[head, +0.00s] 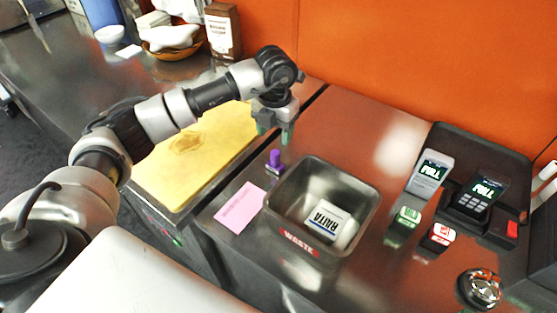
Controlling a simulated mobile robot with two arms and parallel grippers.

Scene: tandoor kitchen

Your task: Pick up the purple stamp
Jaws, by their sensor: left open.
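The purple stamp (274,161) stands upright on the metal counter, between the yellow board and the steel waste bin. Its purple handle points up, and its base is partly hard to make out. My left gripper (274,132) points down above and just behind the stamp, with its greenish fingertips apart and nothing seen between them. The gripper does not appear to touch the stamp. My right gripper is not in view.
A steel bin (375,200) labelled WASTE holds a white RAITA packet (331,224). A pink paper (240,207) lies before the stamp. A yellow board (160,178) is at left. Card readers (479,195), small boxes (404,226) and a bell (480,288) stand at right. An orange wall closes the back.

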